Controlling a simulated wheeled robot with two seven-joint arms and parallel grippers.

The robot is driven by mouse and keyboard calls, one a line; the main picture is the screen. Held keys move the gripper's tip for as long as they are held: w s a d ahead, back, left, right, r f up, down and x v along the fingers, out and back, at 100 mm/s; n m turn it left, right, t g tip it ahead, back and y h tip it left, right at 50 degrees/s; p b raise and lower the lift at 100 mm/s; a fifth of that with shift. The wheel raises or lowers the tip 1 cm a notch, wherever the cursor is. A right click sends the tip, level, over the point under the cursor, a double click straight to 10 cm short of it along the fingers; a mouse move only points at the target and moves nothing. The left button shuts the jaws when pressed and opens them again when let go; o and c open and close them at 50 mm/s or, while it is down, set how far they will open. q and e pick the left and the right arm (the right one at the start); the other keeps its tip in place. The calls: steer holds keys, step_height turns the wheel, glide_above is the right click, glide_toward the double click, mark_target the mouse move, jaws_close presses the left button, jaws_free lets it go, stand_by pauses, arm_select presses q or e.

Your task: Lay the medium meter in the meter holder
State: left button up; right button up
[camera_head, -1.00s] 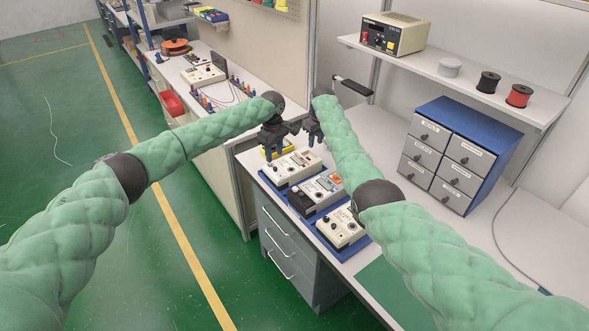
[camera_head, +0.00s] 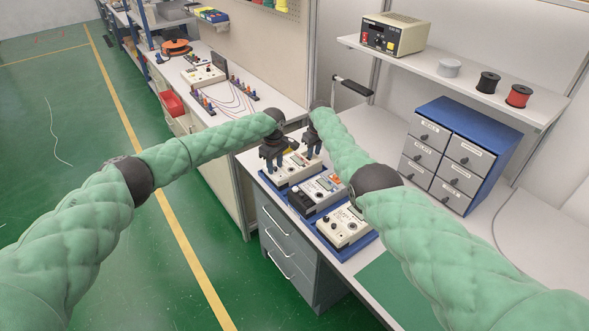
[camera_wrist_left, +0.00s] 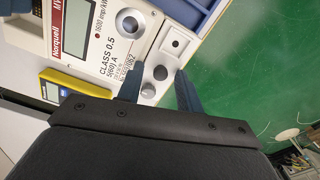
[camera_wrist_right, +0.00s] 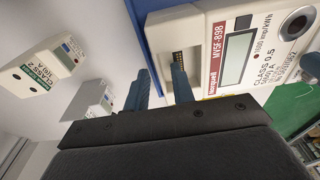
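Three pale meter-like units stand in a row on blue bases along the bench edge. My grippers are at the far unit (camera_head: 292,170), whose label in the right wrist view (camera_wrist_right: 245,55) reads MVSF-898 and CLASS 0.5. My left gripper (camera_head: 272,160) is low over its knobbed end; its fingers are apart in the left wrist view (camera_wrist_left: 160,88). My right gripper (camera_head: 312,148) is at the opposite end, fingers apart around the terminal-end edge. Contact is unclear. The middle unit (camera_head: 322,190) and near unit (camera_head: 345,226) stand untouched. Which is the medium meter is not clear.
A yellow device (camera_wrist_left: 75,92) lies beside the far unit. A grey drawer cabinet (camera_head: 440,165) stands to the right. A green mat (camera_head: 390,285) lies nearer.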

arm_select(q)
steer(key=c, duration=0.3)
arm_select(e)
steer(key=c, duration=0.4)
arm_select(q)
jaws_close()
arm_select(e)
jaws_close()
arm_select(q)
steer(key=shift+r, duration=0.15)
arm_select(e)
steer(key=shift+r, duration=0.15)
